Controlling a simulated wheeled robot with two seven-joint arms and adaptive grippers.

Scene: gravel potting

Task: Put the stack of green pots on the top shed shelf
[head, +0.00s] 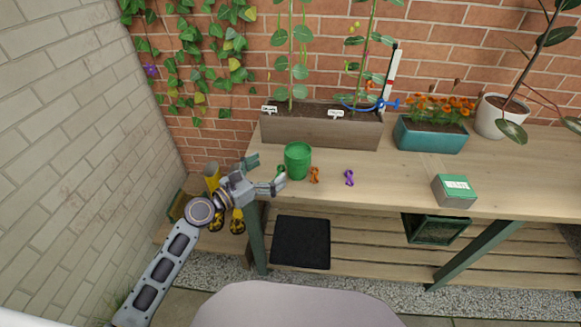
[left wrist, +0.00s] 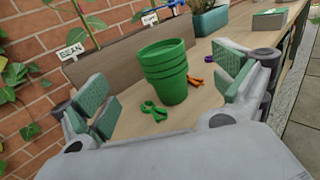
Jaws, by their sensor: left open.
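The stack of green pots (head: 298,161) stands upright on the left end of the wooden table, in front of the long wooden planter. It also shows in the left wrist view (left wrist: 166,74), where several nested rims are visible. My left gripper (head: 268,173) is open and empty, just left of the stack at the table's left edge. In the left wrist view the stack stands ahead of and between the spread fingers (left wrist: 165,105), apart from them. My right gripper is not in view. I cannot make out a shed shelf in these frames.
Green clips (left wrist: 153,111), orange clips (head: 314,175) and a purple clip (head: 349,178) lie by the stack. The wooden planter (head: 320,130) with plant labels stands behind it. A teal planter (head: 430,137) and a green box (head: 454,190) are further right. The table's middle front is clear.

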